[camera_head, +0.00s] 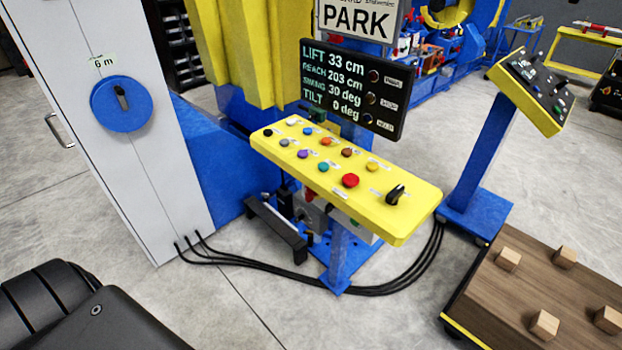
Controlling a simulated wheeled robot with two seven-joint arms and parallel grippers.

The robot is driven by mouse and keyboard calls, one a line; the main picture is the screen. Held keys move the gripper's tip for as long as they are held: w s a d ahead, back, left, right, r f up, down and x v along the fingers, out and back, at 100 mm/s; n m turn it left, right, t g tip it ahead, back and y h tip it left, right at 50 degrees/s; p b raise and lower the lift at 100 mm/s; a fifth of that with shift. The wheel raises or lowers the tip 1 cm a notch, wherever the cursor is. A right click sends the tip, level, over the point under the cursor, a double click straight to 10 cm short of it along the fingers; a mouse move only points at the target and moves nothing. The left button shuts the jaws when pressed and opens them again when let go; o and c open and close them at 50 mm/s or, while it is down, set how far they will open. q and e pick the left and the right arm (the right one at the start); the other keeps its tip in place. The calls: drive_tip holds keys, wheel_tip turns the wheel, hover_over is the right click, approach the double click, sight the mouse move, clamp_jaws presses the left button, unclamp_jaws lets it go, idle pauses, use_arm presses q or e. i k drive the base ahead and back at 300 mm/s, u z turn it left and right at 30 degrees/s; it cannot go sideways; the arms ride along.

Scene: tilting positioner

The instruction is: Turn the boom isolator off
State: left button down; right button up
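A white cabinet (150,190) stands at the left. It carries a blue round disc with a black rotary handle (121,100), the handle standing near upright, under a label reading "6 m". A yellow control panel (415,205) on a blue post holds several coloured push buttons, a larger red button (350,181) and a black rotary switch (396,194) at its right end. No readable label names either rotary control as the boom isolator. Neither of my grippers is seen; nothing touches the cabinet handle or the panel.
A black display (352,88) reads lift 33 cm, reach 203 cm, swing 30 deg, tilt 0 deg; a PARK sign is above it. A second yellow panel (540,92) stands right. Black cables (300,282) cross the floor. A wooden platform (540,280) with blocks lies lower right.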

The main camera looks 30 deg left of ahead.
sight(310, 193)
drive_tip(key=u, duration=0.05)
drive_tip(key=k, duration=0.5)
drive_tip(key=u, duration=1.3)
drive_tip(key=i, duration=0.9)
drive_tip(key=z, duration=1.95)
